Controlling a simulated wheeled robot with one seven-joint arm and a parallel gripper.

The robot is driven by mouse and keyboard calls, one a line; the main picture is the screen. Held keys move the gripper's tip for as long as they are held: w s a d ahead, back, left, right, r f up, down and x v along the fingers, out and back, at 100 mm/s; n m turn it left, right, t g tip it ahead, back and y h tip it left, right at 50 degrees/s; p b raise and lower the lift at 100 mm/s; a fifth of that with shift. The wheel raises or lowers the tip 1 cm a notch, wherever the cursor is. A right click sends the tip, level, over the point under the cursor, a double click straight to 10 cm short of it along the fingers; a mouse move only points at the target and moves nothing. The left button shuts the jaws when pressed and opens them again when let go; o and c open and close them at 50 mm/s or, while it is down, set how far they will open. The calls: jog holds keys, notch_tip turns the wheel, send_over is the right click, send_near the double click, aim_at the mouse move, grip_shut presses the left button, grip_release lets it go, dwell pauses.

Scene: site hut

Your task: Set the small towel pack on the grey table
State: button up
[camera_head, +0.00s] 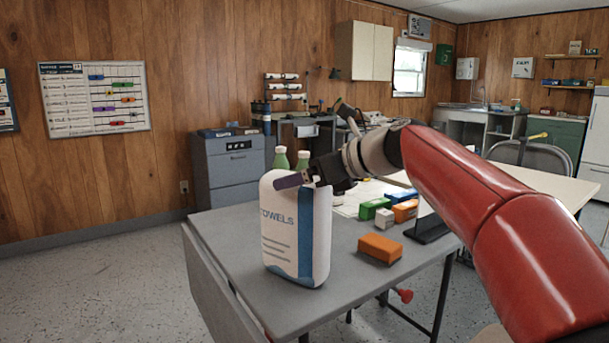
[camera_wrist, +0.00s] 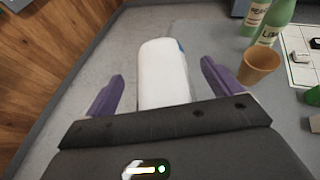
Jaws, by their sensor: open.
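The towel pack (camera_head: 296,235), white with a blue stripe and the word TOWELS, stands upright on the grey table (camera_head: 240,298) near its front left edge. My gripper (camera_head: 295,180) is at the top of the pack, and one purple finger shows in front of it. In the wrist view, my gripper (camera_wrist: 162,75) is open, with the white pack (camera_wrist: 163,70) between its two purple fingers. Clear gaps show between the pack and both fingers. The other finger is hidden in the head view.
Two green bottles (camera_head: 281,158) stand behind the pack; a brown cup (camera_wrist: 259,66) is near them. An orange box (camera_head: 380,248) and several small coloured boxes (camera_head: 405,211) are to the right. The table's front strip is clear.

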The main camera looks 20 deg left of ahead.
jog(key=shift+r, duration=0.25)
jog(key=v, duration=1.2)
jog(key=s+d+f+n+h, duration=0.4)
jog(key=s+d+f+n, duration=0.3)
jog(key=f, duration=0.3)
jog(key=s+d+f+n+t+h, duration=0.1)
jog(key=s+d+f+n+h, duration=0.3)
jog(key=s+d+f+n, duration=0.3)
jog(key=s+d+f+n+h, duration=0.5)
jog(key=s+f, duration=0.5)
jog(key=f, duration=0.4)
jog(key=d+n, duration=0.2)
jog(key=shift+s+d+f+n, duration=0.2)
jog(key=shift+s+d+n, duration=0.1)
jog(key=shift+d, duration=0.05)
